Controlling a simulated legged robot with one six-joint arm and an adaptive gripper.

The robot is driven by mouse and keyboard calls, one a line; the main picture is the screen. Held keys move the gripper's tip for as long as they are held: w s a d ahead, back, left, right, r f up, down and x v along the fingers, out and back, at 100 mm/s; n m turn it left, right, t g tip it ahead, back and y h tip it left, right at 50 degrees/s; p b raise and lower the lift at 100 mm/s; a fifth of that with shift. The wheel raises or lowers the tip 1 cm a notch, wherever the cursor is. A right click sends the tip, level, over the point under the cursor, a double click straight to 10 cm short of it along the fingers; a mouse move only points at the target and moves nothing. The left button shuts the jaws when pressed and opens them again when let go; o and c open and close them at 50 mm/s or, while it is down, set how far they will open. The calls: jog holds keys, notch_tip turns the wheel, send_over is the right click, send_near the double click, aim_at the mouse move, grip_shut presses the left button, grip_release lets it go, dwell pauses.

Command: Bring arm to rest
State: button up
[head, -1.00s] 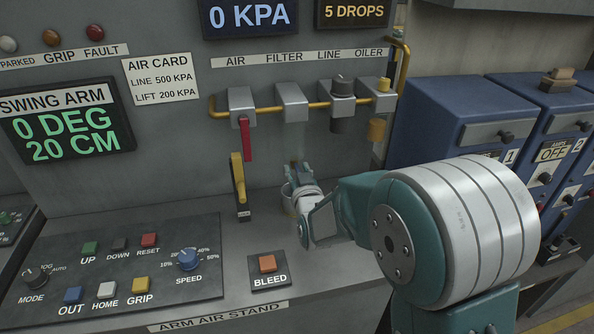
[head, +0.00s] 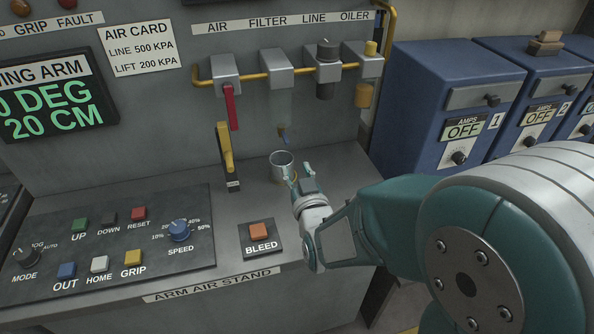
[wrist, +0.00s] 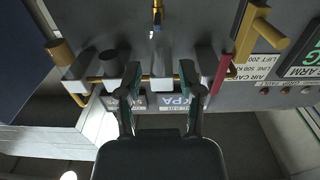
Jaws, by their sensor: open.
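My gripper (head: 302,176) is at the front right of a small metal cup (head: 282,160) on the stand's bench top. Its fingers are apart with nothing between them. In the head view a fingertip overlaps the cup's right edge; I cannot tell if they touch. In the wrist view my gripper (wrist: 161,82) shows two spread fingers in front of the panel, which appears upside down. The control panel (head: 110,240) carries the OUT button (head: 66,270), HOME button (head: 100,264) and GRIP button (head: 133,258). The arm display (head: 58,98) reads 20 CM, its upper line partly cut off.
A yellow lever (head: 225,150) stands upright on the bench, and a red handle (head: 230,107) hangs below the yellow pipe. The BLEED button (head: 260,232) is at the bench front. A blue cabinet (head: 440,120) stands right of the stand. Bare bench top lies around the cup.

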dwell(0.4)
jog(key=s+d+r+m+g+h, duration=0.1)
jog(key=s+d+r+g+h, duration=0.1)
jog(key=s+d+g, duration=0.4)
jog(key=s+d+r+m+g+h, duration=0.2)
jog(key=s+d+g, duration=0.3)
jog(key=s+d, duration=0.4)
jog(key=s, duration=0.7)
jog(key=shift+d+g+h, duration=0.3)
jog(key=shift+d+g, duration=0.05)
jog(key=shift+g, duration=0.05)
